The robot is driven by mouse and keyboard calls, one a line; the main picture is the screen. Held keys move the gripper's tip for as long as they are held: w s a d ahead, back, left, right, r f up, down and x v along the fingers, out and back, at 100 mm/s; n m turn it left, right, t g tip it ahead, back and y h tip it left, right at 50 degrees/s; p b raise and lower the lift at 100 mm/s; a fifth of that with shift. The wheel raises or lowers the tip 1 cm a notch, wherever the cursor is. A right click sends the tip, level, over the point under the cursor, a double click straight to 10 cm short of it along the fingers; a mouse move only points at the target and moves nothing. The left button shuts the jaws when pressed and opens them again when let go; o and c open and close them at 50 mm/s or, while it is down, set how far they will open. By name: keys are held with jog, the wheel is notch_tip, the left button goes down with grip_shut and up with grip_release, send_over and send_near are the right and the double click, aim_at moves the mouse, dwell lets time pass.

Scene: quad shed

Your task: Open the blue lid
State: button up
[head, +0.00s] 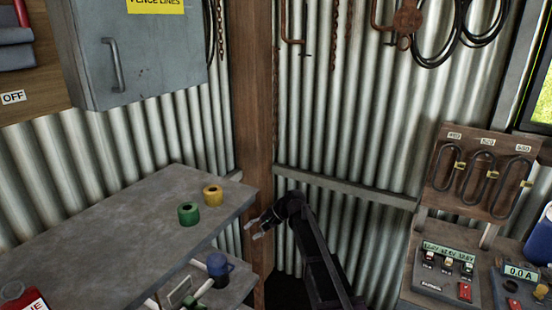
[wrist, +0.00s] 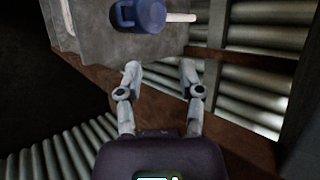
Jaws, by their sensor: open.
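A blue round piece with a small side loop, which looks like the blue lid (head: 217,263), is on the lower grey shelf in the head view. It also shows at the top of the wrist view (wrist: 146,14), beyond my fingertips, with a pale rod beside it. I cannot tell whether it sits on a container. My gripper (head: 252,230) is open and empty, to the right of the blue piece and apart from it.
The upper grey shelf (head: 120,225) holds a green roll (head: 188,213) and a yellow roll (head: 212,195). A wooden post (head: 252,110) stands behind my gripper. A blue container (head: 540,238) and meter boxes (head: 447,270) are on the right. A grey cabinet (head: 140,60) hangs at upper left.

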jog(key=s+d+f+n+h, duration=0.1)
jog(key=s+d+f+h, duration=0.1)
jog(key=s+d, duration=0.5)
jog(key=s+d+f+n+h, duration=0.1)
jog(key=s+d+h, duration=0.3)
jog(key=s+d, duration=0.4)
jog(key=s+d+f+n+h, duration=0.1)
jog(key=s+d+f+h, duration=0.2)
jog(key=s+d, duration=0.5)
jog(key=d, duration=0.5)
jog(key=shift+d+f+t+h, duration=0.15)
jog(key=shift+d+t+h, duration=0.05)
jog(key=shift+t+h, duration=0.1)
grip_shut()
